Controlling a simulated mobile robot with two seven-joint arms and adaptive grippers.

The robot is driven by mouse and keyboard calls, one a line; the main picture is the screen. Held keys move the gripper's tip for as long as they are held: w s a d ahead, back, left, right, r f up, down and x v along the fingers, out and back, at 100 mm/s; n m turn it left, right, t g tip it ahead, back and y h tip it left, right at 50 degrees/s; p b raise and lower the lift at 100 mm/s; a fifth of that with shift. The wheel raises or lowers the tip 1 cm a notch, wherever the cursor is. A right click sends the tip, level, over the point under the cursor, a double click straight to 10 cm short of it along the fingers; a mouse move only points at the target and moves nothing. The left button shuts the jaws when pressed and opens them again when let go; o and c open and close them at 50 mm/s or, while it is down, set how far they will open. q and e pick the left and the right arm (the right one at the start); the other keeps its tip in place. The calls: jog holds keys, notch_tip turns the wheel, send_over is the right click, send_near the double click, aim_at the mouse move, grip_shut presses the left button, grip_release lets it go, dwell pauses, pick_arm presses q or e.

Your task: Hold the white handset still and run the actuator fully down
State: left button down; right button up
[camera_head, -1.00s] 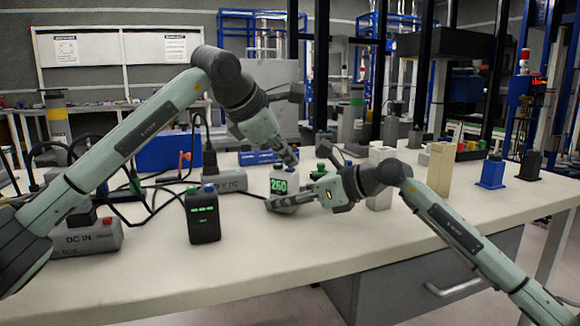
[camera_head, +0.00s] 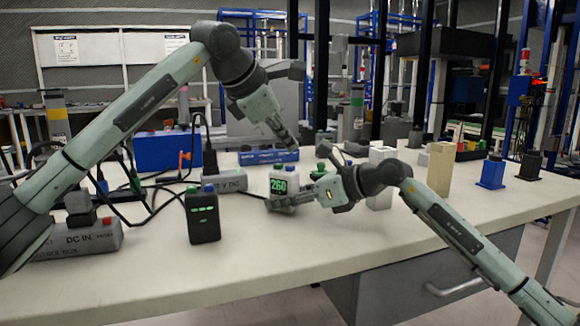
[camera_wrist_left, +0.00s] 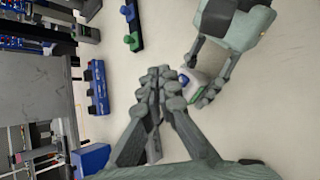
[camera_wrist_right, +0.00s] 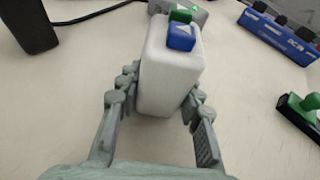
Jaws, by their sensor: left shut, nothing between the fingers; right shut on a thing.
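The white handset (camera_head: 284,180) stands upright on the bench, its green display reading 260. My right gripper (camera_head: 282,203) is shut on its lower body; the right wrist view shows fingers on both sides of the handset (camera_wrist_right: 168,70). A blue button (camera_wrist_right: 181,37) and a green button (camera_wrist_right: 182,14) are on its top. My left gripper (camera_head: 288,142) is shut and empty, above and apart from the handset. In the left wrist view its closed fingers (camera_wrist_left: 162,82) appear left of the blue button (camera_wrist_left: 184,79). I cannot tell which thing is the actuator.
A black handset (camera_head: 203,218) with a green display stands to the left. A control box (camera_head: 85,238), cables and a grey box (camera_head: 225,180) lie near it. A blue strip (camera_head: 268,157) is behind. Pale blocks (camera_head: 440,170) stand to the right.

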pick_arm(q)
jog(key=shift+r, duration=1.7)
pick_arm(e)
jog(key=o, duration=1.3)
jog(key=shift+o, duration=0.2)
jog(key=shift+d, duration=0.1)
